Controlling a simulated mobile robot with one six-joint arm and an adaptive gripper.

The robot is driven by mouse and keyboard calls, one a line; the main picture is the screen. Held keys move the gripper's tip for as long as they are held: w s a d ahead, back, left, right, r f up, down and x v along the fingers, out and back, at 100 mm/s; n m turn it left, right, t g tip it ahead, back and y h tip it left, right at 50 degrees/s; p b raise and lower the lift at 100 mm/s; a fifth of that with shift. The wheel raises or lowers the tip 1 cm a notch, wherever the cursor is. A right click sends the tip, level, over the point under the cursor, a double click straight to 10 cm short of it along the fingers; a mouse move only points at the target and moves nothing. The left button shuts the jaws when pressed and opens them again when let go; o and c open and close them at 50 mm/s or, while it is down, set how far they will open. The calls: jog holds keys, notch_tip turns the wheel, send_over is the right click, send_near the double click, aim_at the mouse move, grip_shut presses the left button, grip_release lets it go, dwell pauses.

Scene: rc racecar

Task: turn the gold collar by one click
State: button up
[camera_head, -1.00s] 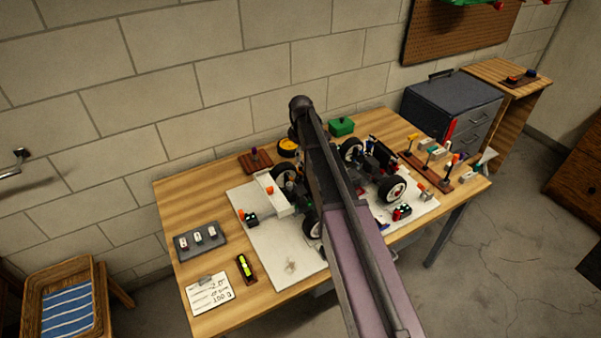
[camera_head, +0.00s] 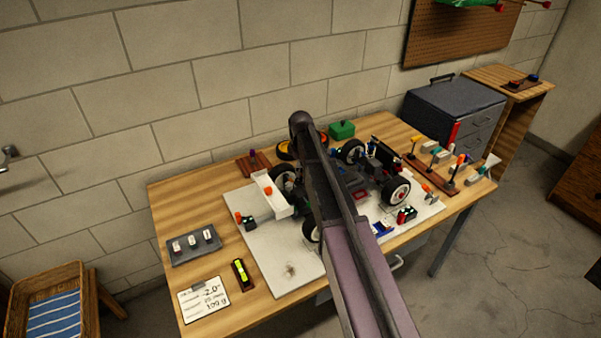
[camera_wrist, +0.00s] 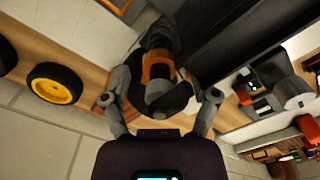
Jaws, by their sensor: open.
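In the wrist view an orange-gold band, which looks like the gold collar (camera_wrist: 158,68), sits around a dark grey cylinder. My gripper (camera_wrist: 160,98) is open, with one finger on each side of the cylinder's near end. I cannot tell whether either finger touches it. In the head view the racecar (camera_head: 392,170) stands on a white board (camera_head: 250,258) on the workbench. My arm crosses the middle of the car there and hides the gripper and the collar.
Yellow-rimmed wheels (camera_wrist: 55,84) lie left in the wrist view. The wooden bench (camera_head: 175,215) stands against a block wall. A grey tray (camera_head: 193,245), a note card (camera_head: 204,299) and a tool rack (camera_head: 438,172) flank the board.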

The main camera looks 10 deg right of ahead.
jog(key=shift+f, duration=0.15)
grip_shut()
dwell(0.4)
jog(key=shift+m, duration=0.3)
jog(key=m, duration=0.4)
jog(key=shift+s, duration=0.1)
jog(key=m, duration=0.4)
jog(key=shift+m, duration=0.4)
